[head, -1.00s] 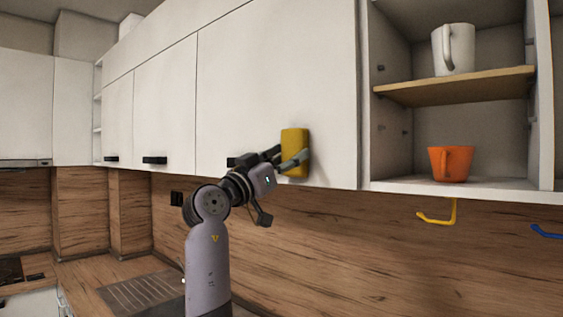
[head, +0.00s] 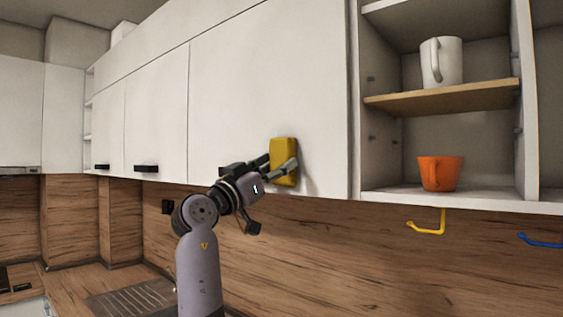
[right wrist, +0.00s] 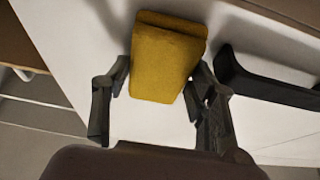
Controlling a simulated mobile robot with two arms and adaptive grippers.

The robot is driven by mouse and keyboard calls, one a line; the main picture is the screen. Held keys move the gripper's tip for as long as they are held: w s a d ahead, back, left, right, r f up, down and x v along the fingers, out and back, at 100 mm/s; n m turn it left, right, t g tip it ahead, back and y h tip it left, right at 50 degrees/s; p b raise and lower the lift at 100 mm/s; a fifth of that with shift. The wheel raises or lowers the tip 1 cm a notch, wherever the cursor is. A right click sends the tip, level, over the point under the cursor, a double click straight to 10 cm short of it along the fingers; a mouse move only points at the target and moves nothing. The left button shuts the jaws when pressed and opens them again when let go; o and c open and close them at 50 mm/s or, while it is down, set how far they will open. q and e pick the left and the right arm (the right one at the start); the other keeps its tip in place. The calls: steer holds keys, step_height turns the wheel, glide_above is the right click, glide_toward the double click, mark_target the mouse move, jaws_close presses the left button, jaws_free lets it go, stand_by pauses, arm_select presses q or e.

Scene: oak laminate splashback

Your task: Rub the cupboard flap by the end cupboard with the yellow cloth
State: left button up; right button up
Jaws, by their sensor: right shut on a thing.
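The yellow cloth (head: 284,150) is a folded, thick pad held upright at the lower right of the large white cupboard flap (head: 265,75). My right gripper (head: 278,165) is shut on the cloth, with a finger on each side of it. In the right wrist view the cloth (right wrist: 168,60) sits between the fingertips (right wrist: 160,88), with the white flap (right wrist: 75,45) behind it. The cloth is at or very near the flap's face; I cannot tell whether it presses on it. My left gripper is not in view.
Right of the flap, an open cupboard holds a white mug (head: 441,62) on a wooden shelf (head: 440,97) and an orange cup (head: 440,173) below. A yellow hook (head: 428,227) and a blue hook (head: 540,241) hang underneath. A dark handle (right wrist: 265,80) is close beside my gripper.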

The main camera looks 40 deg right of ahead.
steer(key=shift+w, duration=0.2)
steer(key=shift+a+f, duration=0.2)
steer(key=shift+a, duration=0.35)
steer(key=shift+s+a+r+b, duration=0.15)
steer(key=shift+a+b, duration=0.4)
steer(key=shift+a, duration=1.75)
steer(key=shift+s+a+b, duration=0.2)
steer(key=shift+a+b, duration=0.1)
steer(key=shift+a, duration=1.25)
